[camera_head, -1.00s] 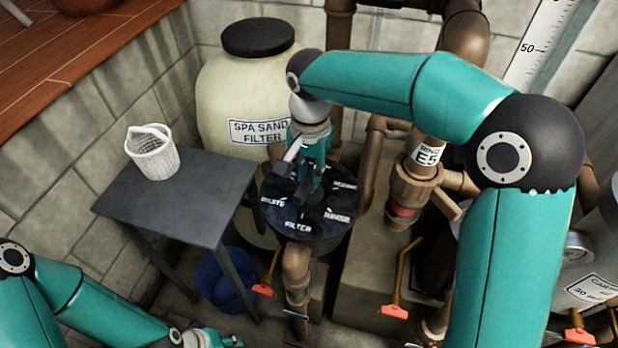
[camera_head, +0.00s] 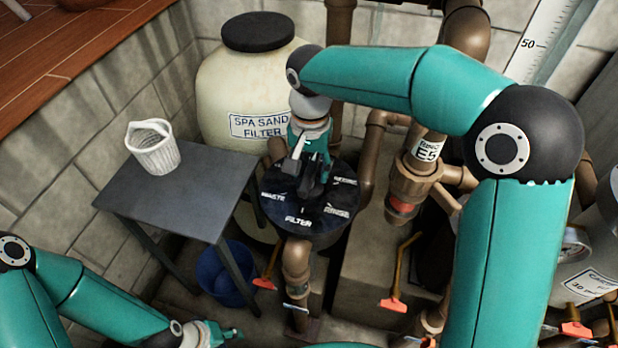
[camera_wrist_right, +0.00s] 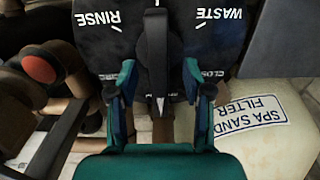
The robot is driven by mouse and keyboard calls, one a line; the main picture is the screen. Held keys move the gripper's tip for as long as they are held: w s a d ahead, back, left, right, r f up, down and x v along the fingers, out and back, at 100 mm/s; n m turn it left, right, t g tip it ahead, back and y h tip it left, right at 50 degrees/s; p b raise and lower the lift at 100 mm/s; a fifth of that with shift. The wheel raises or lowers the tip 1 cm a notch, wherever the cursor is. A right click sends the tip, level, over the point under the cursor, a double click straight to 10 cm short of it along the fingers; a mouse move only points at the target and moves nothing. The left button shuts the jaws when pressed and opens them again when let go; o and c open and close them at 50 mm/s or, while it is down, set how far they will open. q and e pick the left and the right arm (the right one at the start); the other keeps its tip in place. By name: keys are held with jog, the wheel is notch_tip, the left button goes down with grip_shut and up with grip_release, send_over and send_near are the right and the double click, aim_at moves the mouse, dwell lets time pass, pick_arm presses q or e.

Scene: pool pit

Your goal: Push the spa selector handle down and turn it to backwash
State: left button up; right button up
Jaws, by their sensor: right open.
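The spa selector is a black round valve head (camera_head: 325,213) with white labels including WASTE, FILTER and RINSE, beside the cream spa sand filter (camera_head: 222,98). Its black handle (camera_wrist_right: 156,55) runs between the RINSE and WASTE labels in the right wrist view, with a pale pointed tip toward my gripper. My right gripper (camera_wrist_right: 160,88) is open, with one finger on each side of the handle and visible gaps. In the head view, my right gripper (camera_head: 311,172) is over the valve head and hides part of it. My left gripper (camera_head: 236,333) is small at the bottom edge, away from the selector.
A dark table (camera_head: 190,195) with a white basket (camera_head: 153,150) stands left, with a blue bucket (camera_head: 225,275) below. Brown pipes (camera_head: 296,262) and orange-ended levers (camera_head: 394,303) lie around the valve. Block walls enclose the pit.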

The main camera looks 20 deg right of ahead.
jog(key=shift+r, duration=0.1)
notch_tip(320, 180, up, 7)
jog(key=p, duration=0.6)
dwell(0.3)
